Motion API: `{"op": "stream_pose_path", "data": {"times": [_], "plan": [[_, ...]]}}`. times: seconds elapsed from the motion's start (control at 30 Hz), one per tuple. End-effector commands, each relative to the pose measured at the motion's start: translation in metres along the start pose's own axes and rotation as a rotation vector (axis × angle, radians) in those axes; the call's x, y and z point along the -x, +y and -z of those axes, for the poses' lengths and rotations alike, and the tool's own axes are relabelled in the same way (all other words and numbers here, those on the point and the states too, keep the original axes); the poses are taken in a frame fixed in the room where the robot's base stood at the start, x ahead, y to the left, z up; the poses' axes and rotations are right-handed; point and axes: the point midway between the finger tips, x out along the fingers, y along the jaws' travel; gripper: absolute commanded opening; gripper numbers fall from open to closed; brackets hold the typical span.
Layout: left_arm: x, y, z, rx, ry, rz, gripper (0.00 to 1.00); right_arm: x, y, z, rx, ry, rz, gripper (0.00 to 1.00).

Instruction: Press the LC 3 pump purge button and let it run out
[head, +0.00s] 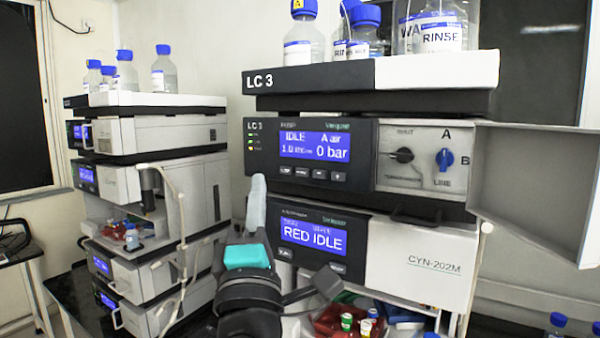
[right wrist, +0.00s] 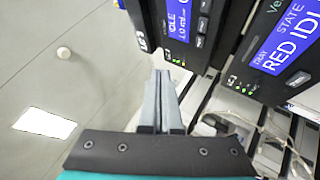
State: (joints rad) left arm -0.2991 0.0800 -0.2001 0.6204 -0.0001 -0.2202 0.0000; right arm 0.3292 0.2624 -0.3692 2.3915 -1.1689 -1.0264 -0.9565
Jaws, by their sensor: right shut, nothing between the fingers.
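The LC 3 pump (head: 392,185) is the upper module of the right stack, under the LC 3 top tray. Its blue display (head: 314,146) reads IDLE and 0 bar. A row of small buttons (head: 302,172) lies under the display; their labels are too small to read, so I cannot tell which is purge. In the right wrist view, the closed fingers (right wrist: 162,75) lie beside the pump's dark panel (right wrist: 150,22). My left gripper is not in view.
An open door panel (head: 540,185) sticks out right of the pump's black and blue knobs. Below is a module (head: 420,262) reading RED IDLE, then vials. Bottles (head: 442,30) stand on the top tray. Another stack (head: 150,130) stands at left.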

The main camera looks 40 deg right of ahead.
Motion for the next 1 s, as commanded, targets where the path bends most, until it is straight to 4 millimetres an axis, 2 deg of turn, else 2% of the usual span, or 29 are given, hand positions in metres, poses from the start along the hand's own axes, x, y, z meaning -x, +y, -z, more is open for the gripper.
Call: {"op": "stream_pose_path", "data": {"times": [0.17,0.6,1.0], "plan": [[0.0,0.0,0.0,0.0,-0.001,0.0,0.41,-0.01,-0.008,-0.007,0.004,0.0,-0.001,0.0],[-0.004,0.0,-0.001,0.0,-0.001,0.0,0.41,-0.051,-0.038,-0.037,0.003,0.001,0.001,0.0],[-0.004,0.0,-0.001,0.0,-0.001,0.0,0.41,-0.061,-0.044,-0.044,-0.001,0.0,0.001,0.0]]}}
